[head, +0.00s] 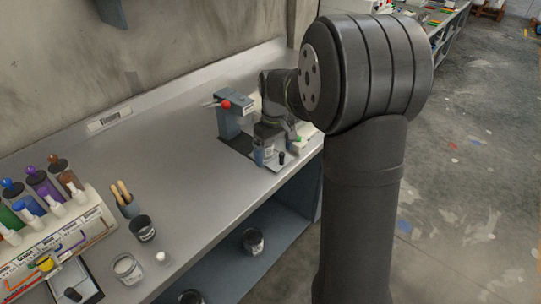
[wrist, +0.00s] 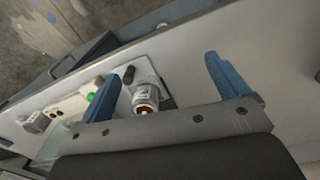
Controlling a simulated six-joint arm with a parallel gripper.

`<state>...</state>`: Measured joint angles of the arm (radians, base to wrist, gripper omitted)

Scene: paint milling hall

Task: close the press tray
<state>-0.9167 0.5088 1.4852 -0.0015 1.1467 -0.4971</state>
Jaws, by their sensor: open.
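The blue-grey press (head: 232,112) with a red ball on its lever stands near the far end of the bench. The press tray (head: 277,163) is a pale plate with a black knob, low at the bench's front side; it also shows in the wrist view (wrist: 121,104). A small jar (wrist: 146,95) with orange-brown contents stands at the tray in the wrist view.
A green button (wrist: 91,97) sits on a pale panel beside the tray. At the left, a dispenser (head: 62,238) holds several coloured bottles. The middle of the bench (head: 185,175) is clear.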

